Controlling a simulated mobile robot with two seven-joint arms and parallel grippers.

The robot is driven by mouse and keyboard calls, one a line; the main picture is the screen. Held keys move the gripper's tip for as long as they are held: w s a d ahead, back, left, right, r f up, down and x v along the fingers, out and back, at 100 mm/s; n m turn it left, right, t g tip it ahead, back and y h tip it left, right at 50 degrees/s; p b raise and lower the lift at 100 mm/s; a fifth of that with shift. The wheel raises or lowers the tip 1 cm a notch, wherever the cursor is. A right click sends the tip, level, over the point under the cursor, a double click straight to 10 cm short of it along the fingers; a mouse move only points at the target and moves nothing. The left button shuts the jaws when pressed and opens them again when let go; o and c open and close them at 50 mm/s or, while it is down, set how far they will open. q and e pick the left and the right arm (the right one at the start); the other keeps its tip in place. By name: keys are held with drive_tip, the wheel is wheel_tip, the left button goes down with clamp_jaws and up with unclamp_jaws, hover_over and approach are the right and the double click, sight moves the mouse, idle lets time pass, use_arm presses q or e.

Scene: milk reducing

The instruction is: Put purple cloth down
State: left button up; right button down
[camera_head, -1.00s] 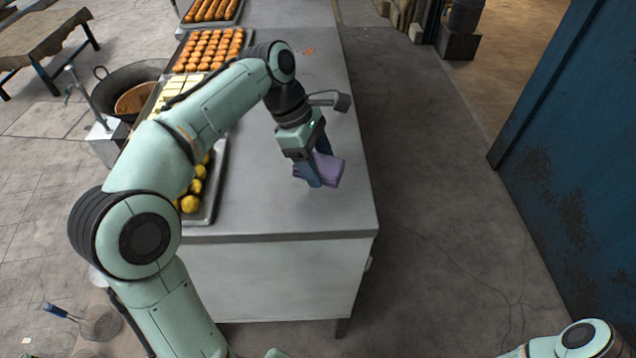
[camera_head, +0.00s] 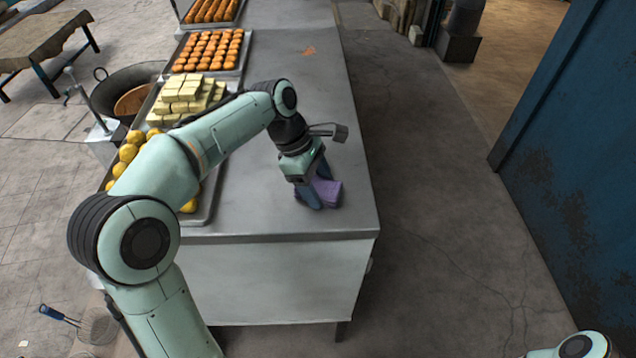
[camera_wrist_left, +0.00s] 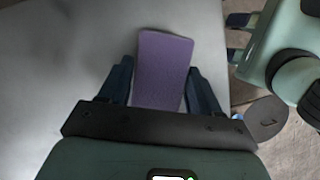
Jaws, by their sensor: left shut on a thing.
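The purple cloth (camera_head: 327,192) is a folded rectangular pad at the near right part of the grey metal table (camera_head: 290,221). My left gripper (camera_head: 316,201) is shut on it and points down at the tabletop. The cloth is at or just above the table surface; I cannot tell whether it touches. In the left wrist view the cloth (camera_wrist_left: 162,70) lies between the two dark fingers and sticks out beyond them.
Trays of yellow balls (camera_head: 127,153), pale blocks (camera_head: 190,92) and orange pastries (camera_head: 208,50) line the table's left side. A stain (camera_head: 309,50) marks the far tabletop. The tabletop around the cloth is clear. A blue wall (camera_head: 575,160) stands to the right.

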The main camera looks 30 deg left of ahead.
use_arm(q)
drive_tip(key=shift+s+f, duration=0.25)
drive_tip(key=shift+f, duration=0.4)
drive_tip(key=o, duration=0.9)
drive_tip(key=shift+f, duration=0.1)
drive_tip(key=shift+o, duration=0.2)
drive_tip(key=shift+a+f, duration=0.1)
use_arm(e)
drive_tip(key=shift+s+f, duration=0.25)
use_arm(q)
drive_tip(key=shift+r, duration=0.55)
drive_tip(key=w+p+v, duration=0.1)
drive_tip(key=v, duration=1.1)
drive_tip(key=shift+s+r+p, duration=0.3)
drive_tip(key=shift+s+r, duration=0.1)
drive_tip(key=shift+r, duration=0.1)
use_arm(e)
drive_tip(key=w+r, duration=0.2)
drive_tip(key=w, duration=0.1)
drive_tip(key=shift+r, duration=0.3)
use_arm(q)
drive_tip(key=shift+w, duration=0.1)
